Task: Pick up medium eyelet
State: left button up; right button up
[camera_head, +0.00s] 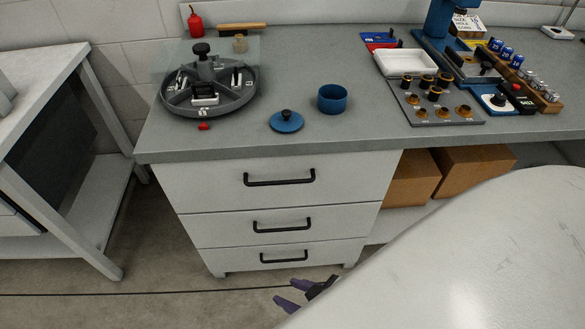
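Several brass-coloured eyelets stand on a grey plate (455,119) at the right of the bench. The back ones, such as one eyelet (427,81), have dark centres. The front row has eyelets (443,112) of differing sizes. Which one is the medium eyelet I cannot tell for certain. My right gripper (288,293) shows two purple fingertips spread apart, with nothing visible between them. It is low in front of the drawers, well below and left of the eyelets. My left gripper is out of view.
On the grey bench (350,60) stand a round divided tray (240,100), a blue cup (332,98), a blue lid (286,121) and a white tray (406,62). A blue press (440,20) is behind. Drawers (262,180) and cardboard boxes (470,172) are below.

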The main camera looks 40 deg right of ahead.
aim_at(444, 112)
jog(key=z, duration=2.15)
jog(key=i, duration=0.2)
jog(key=u, duration=0.5)
